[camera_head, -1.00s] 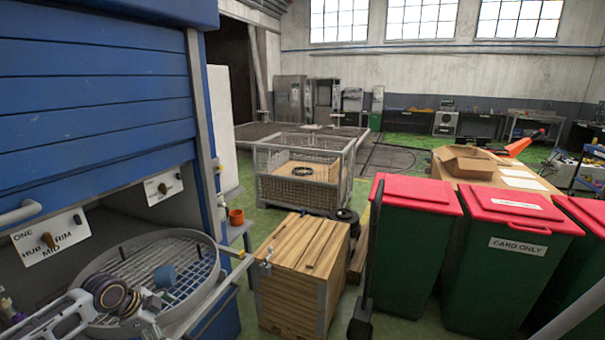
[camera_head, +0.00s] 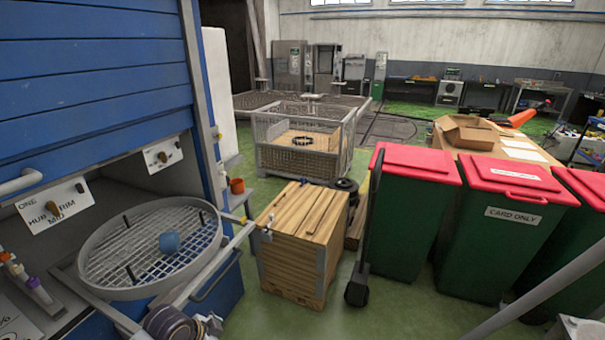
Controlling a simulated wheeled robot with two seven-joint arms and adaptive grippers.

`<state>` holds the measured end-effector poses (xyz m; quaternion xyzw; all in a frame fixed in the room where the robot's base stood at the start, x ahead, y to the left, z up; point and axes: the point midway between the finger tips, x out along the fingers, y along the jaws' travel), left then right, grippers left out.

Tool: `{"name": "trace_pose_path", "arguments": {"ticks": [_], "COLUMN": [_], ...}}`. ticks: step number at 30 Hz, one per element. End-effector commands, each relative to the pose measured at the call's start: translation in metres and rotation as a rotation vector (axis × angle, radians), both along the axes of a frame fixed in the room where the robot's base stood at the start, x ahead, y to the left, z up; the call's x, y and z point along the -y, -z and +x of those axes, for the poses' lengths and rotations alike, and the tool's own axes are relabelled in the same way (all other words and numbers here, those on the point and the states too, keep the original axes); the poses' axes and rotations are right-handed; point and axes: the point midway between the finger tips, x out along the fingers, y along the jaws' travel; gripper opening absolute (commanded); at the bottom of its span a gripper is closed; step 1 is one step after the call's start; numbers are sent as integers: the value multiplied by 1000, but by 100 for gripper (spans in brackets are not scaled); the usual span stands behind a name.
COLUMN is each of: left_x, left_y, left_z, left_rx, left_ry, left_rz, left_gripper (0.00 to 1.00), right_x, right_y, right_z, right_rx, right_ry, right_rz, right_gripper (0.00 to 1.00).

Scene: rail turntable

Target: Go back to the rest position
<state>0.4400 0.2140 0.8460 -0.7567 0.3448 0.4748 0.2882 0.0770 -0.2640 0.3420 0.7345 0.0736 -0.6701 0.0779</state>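A round turntable (camera_head: 88,248) with a wire-mesh floor and a grey rim sits in the opening of the blue cabinet at the left. A rounded blue piece (camera_head: 170,242) rests on its mesh, right of the middle. Several dark pegs stand up from the mesh. My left arm shows only as a dark wrist and a small grey part at the bottom edge, below and apart from the turntable. Its fingertips are not clear, so I cannot tell how they stand. My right gripper is not in view; only pale arm parts show at the lower right.
Marked cards, one reading HUB, RIM and MID (camera_head: 55,208), hang at the cabinet. A wooden crate (camera_head: 300,235) and red-lidded green bins (camera_head: 407,215) stand to the right. A wire cage (camera_head: 300,160) stands behind. Green floor shows between the cabinet and crate.

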Motion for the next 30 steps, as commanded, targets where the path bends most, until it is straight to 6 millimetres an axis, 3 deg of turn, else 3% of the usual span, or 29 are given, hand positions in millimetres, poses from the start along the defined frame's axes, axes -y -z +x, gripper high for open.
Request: {"name": "trace_pose_path", "arguments": {"ticks": [11,21,30], "left_x": [21,11,1], "left_y": [-5,-16,-21], "left_z": [-44,-81,-99], "left_rx": [-37,-77,-98], "left_ry": [-250,-522,-664], "left_rz": [-33,-36,-30], "left_gripper": [100,100,100], "right_x": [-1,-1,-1], "right_y": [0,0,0], "right_z": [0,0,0], "right_rx": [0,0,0], "right_ry": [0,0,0], "right_rz": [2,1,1], "right_gripper": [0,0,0]}}
